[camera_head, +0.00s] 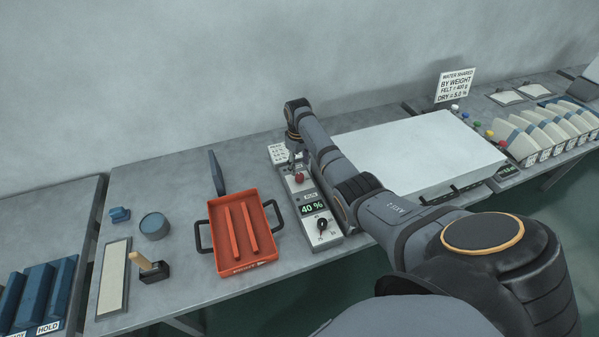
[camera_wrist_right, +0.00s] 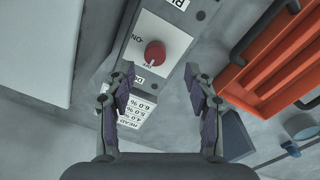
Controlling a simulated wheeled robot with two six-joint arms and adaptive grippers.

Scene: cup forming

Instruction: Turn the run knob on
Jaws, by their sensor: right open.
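The run knob is a red round knob (camera_wrist_right: 154,54) on a pale plate of the control panel (camera_wrist_right: 180,38), with "ON" lettering to its left in the right wrist view. In the head view the red knob (camera_head: 299,177) sits on the upper part of the panel (camera_head: 338,239), above a "40 %" display. My right gripper (camera_wrist_right: 163,85) is open, its two fingers apart and just short of the knob, with nothing between them. In the head view the right gripper (camera_head: 296,158) is small, above the panel's far end. My left gripper is not in view.
An orange tray (camera_head: 221,220) with black handles stands left of the panel. A large white-topped unit (camera_head: 420,150) lies to the right. A small printed card (camera_wrist_right: 135,108) is behind the panel. A blue cup (camera_head: 155,226) and stamp (camera_head: 153,270) are further left.

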